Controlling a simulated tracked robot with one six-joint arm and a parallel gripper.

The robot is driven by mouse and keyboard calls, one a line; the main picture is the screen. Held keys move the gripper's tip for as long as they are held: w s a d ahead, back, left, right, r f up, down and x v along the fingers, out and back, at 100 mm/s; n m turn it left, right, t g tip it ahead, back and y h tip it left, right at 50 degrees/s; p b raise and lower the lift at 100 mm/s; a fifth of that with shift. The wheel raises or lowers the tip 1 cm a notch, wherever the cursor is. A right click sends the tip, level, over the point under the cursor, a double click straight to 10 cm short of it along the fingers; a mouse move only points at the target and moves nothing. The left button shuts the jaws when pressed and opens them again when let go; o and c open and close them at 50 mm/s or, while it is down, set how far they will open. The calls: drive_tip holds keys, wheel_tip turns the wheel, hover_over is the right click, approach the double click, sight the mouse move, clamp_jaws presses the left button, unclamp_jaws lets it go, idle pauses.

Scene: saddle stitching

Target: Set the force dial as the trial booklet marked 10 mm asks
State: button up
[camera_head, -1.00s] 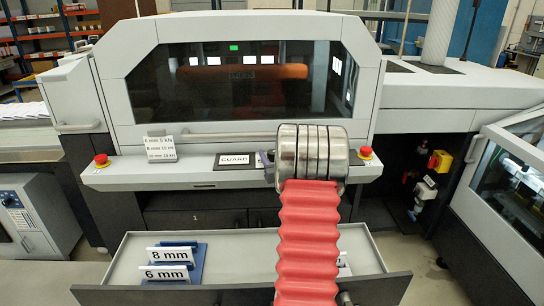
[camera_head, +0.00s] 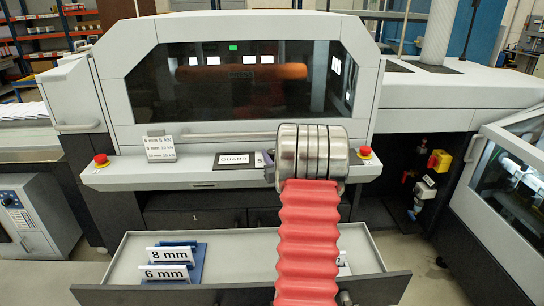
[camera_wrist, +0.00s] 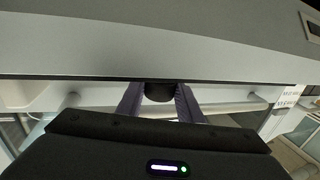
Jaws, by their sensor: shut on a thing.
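In the wrist view my gripper (camera_wrist: 160,98) has its two purple fingers on either side of a dark round knob (camera_wrist: 159,91), closed on it below the edge of a grey panel. The knob looks like the force dial; its pointer and scale are not visible there. In the head view my red arm hides the dial and most of the gripper. A partly hidden plate (camera_head: 258,159) beside the GUARD label shows a mark like a 5. A white card (camera_head: 160,149) on the ledge lists mm and kN values, its lower line starting 10 mm. I see no booklet marked 10 mm.
An open drawer (camera_head: 215,246) holds stands labelled 8 mm (camera_head: 167,254) and 6 mm (camera_head: 163,273); a white label behind my arm (camera_head: 344,263) is mostly hidden. Red stop buttons sit at the left (camera_head: 101,160) and right (camera_head: 365,152) ledge ends.

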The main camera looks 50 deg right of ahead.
drive_tip(key=shift+d+n+t+y, duration=0.15)
drive_tip(key=shift+n+t+y, duration=0.25)
drive_tip(key=shift+y, duration=0.1)
drive_tip(key=shift+n+t+y, duration=0.7)
drive_tip(key=shift+n+y, duration=0.5)
drive_tip(key=shift+y, duration=0.6)
drive_tip(key=shift+w+r+n+t+y, duration=0.1)
drive_tip(key=shift+n+t+y, duration=0.3)
drive_tip(key=shift+n+y, duration=1)
drive_tip(key=shift+y, duration=0.6)
drive_tip(key=o, duration=1.1)
drive_tip(key=shift+c, duration=0.2)
